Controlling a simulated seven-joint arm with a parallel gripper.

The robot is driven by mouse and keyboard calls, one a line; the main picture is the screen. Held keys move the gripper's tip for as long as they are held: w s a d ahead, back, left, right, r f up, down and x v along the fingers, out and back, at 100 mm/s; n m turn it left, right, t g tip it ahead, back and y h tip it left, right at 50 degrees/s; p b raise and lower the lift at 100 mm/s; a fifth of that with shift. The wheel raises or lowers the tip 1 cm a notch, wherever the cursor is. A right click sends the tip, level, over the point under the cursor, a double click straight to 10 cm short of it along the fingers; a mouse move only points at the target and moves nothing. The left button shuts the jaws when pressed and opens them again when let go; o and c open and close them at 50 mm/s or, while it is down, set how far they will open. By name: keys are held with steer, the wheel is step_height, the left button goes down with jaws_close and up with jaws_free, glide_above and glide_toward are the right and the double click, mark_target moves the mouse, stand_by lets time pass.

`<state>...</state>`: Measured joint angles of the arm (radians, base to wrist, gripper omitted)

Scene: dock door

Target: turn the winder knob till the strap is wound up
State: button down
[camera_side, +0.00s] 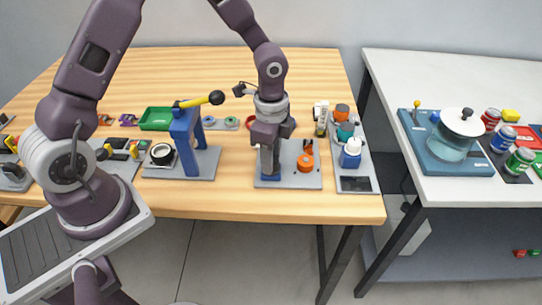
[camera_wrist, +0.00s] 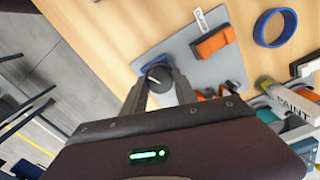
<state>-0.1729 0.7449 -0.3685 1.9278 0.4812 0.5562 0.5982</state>
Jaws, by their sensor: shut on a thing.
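The winder knob (camera_wrist: 158,71) is a dark round cap with a light line across its top, in the wrist view. It sits on a blue winder body (camera_wrist: 146,61), which also shows in the side view (camera_side: 270,177), low on the left of a grey plate (camera_side: 295,182). My gripper (camera_wrist: 160,83) points down over the winder, one finger on each side of the knob, shut on it. In the side view my gripper (camera_side: 269,170) hides the knob. An orange piece (camera_wrist: 214,42), perhaps the strap, lies on the plate apart from the knob. Its link to the winder cannot be made out.
Another orange part (camera_side: 305,162) stands on the plate right of my gripper. A tray with bottles (camera_side: 351,156) is close on the right. The wooden table's front edge (camera_side: 250,214) is near.

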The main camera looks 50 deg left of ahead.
steer(key=c, duration=1)
jaws_free()
steer(key=shift+o, duration=0.2)
steer(key=shift+r, duration=0.1)
